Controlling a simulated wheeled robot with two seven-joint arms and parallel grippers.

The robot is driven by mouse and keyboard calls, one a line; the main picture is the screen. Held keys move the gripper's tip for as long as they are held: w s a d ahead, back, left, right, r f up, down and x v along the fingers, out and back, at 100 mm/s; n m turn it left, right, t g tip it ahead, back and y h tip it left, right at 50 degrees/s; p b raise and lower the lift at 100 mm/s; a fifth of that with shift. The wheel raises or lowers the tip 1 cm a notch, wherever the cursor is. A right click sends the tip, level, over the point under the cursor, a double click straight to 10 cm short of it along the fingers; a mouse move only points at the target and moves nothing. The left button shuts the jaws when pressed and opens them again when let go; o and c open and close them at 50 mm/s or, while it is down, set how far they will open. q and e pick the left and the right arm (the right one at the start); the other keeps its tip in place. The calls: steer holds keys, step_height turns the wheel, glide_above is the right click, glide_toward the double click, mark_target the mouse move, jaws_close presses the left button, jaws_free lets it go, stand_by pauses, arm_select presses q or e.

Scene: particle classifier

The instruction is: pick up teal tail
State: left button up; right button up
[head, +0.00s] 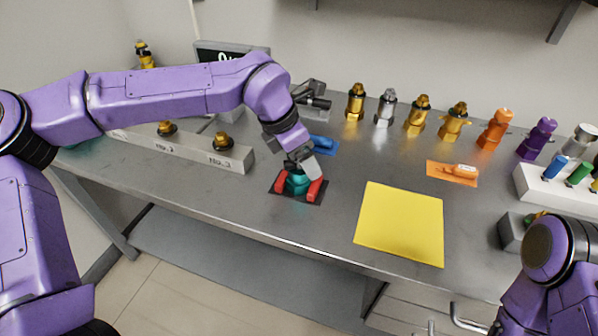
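The teal tail (297,184) is on a small dark mat (284,195) near the table's front edge. My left gripper (298,187) points down over it from above, with one red fingertip on each side of the teal part. The fingers look very close to its sides, but I cannot tell whether they press on it. The gripper and wrist hide the top of the tail. My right arm shows at the lower right edge, and its gripper is out of view.
A yellow mat (400,224) lies right of the tail. A blue piece (322,144) lies just behind the gripper. A grey block (195,150) with gold pieces stands to the left. An orange piece (460,171) and a row of upright figures (418,114) are at the back right.

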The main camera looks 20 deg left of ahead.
arm_select(q)
jaws_close()
